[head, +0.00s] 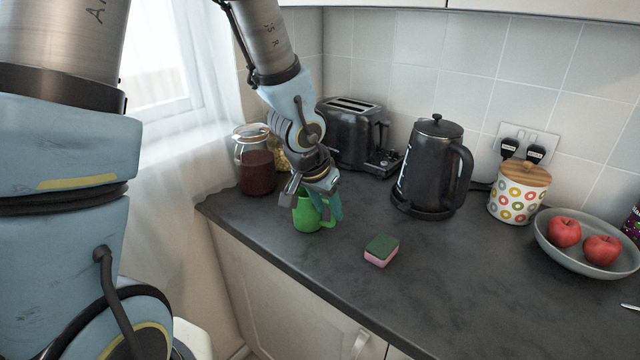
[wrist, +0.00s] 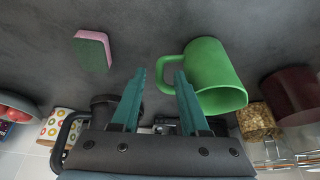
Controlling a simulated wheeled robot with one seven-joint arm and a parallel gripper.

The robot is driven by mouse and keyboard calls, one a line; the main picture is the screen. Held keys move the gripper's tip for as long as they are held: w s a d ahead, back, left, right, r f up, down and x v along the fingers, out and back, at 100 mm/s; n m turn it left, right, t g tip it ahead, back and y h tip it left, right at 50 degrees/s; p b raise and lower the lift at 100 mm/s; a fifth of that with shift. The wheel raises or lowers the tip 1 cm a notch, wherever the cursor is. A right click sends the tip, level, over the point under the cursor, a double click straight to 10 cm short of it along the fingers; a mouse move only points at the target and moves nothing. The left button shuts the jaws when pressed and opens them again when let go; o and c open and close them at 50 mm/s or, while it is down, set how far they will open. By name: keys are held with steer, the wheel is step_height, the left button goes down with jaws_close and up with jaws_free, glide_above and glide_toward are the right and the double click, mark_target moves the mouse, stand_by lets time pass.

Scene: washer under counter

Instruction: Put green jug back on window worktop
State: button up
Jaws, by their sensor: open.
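The green jug (head: 306,216) stands on the dark worktop (head: 330,262) near its left front edge, its handle on the right in the head view. My gripper (head: 322,208) is just above and beside the jug, on its handle side, partly hiding it. In the wrist view, the jug (wrist: 210,70) is right of centre with its handle towards my gripper (wrist: 160,74). The fingers are apart, one on each side of the handle in the picture, with the right finger overlapping the handle's loop. Whether a finger touches the handle I cannot tell.
A green and pink sponge (head: 382,250) lies right of the jug. A red-filled jar (head: 256,170), a toaster (head: 352,135) and a black kettle (head: 434,170) stand behind. A patterned canister (head: 518,195) and an apple bowl (head: 580,255) are at right.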

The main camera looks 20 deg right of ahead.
steer(key=p+v, duration=0.3)
steer(key=v, duration=0.6)
steer(key=shift+p, duration=0.35)
steer(key=shift+a+r, duration=0.1)
steer(key=w+a+n+y, duration=0.1)
steer(key=a+n, duration=0.4)
steer(key=a, duration=0.8)
steer(key=w+a+r+n+g+y, duration=0.1)
steer(key=a+n, duration=0.4)
steer(key=a, duration=0.8)
steer(key=shift+w+a+r+y, duration=0.25)
steer(key=shift+w+y, duration=0.45)
steer(key=shift+y, duration=0.1)
steer(key=f+b, duration=0.5)
steer(key=shift+s+f, duration=0.1)
steer(key=shift+s, duration=0.15)
